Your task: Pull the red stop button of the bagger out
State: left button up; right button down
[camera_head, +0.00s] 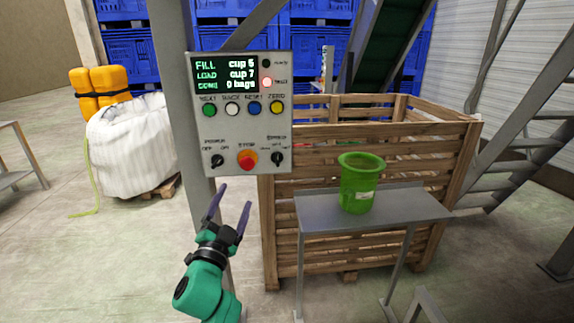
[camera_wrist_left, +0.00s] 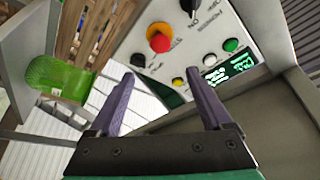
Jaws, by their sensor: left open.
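The red stop button (camera_head: 247,159) sits low in the middle of the grey control panel (camera_head: 232,135), on a yellow-orange base, between two black knobs. It also shows in the left wrist view (camera_wrist_left: 159,40), beyond the fingers and a little left of the gap between them. My left gripper (camera_head: 230,205) is open and empty, with its purple fingers below the panel and apart from the button. In the left wrist view the two fingers (camera_wrist_left: 158,88) point toward the panel. My right gripper does not show.
A green cup (camera_head: 361,184) stands on a grey metal stand (camera_head: 420,206) right of the panel. A wooden crate (camera_head: 282,220) is behind it. A grey post (camera_head: 172,90) carries the panel. A white bulk bag (camera_head: 132,145) stands at the left. The floor left of my gripper is clear.

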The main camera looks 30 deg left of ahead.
pick_arm(q)
jog(key=p, duration=0.2)
send_near(247, 165)
jog(key=x, duration=1)
jog(key=shift+p, duration=0.3)
jog(key=shift+w+a, duration=0.2)
jog(key=shift+w, duration=0.2)
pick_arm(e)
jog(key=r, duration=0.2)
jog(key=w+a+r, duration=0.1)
